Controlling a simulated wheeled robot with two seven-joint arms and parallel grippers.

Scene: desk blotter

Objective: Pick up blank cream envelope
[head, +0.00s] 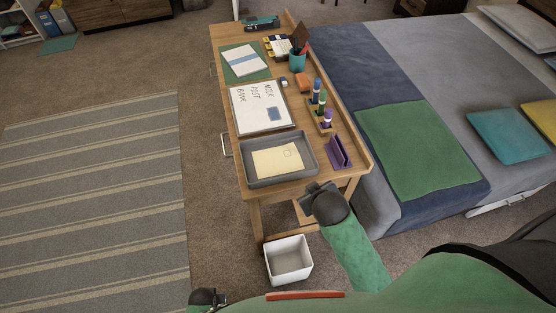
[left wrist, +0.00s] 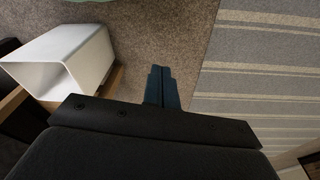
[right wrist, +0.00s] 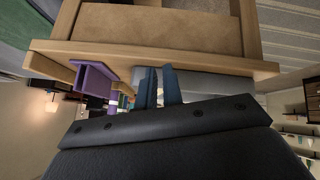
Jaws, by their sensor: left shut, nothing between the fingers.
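A cream envelope (head: 275,163) lies flat in a grey tray (head: 250,181) at the near end of the wooden desk. A faint outlined mark shows near its upper right. My right gripper (head: 316,189) is just off the desk's near edge, to the right of and nearer than the tray, apart from the envelope. In the right wrist view its fingers (right wrist: 160,87) stand slightly apart with nothing seen between them. My left gripper (head: 212,299) is low at the bottom of the head view, far from the desk. In the left wrist view its fingers (left wrist: 162,88) are together and empty.
A white bin (head: 289,260) stands on the floor below the desk's near end. A purple holder (head: 339,152) and a rack of markers (head: 322,112) line the desk's right side. A white board (head: 262,106) with writing lies beyond the tray. A bed is at right.

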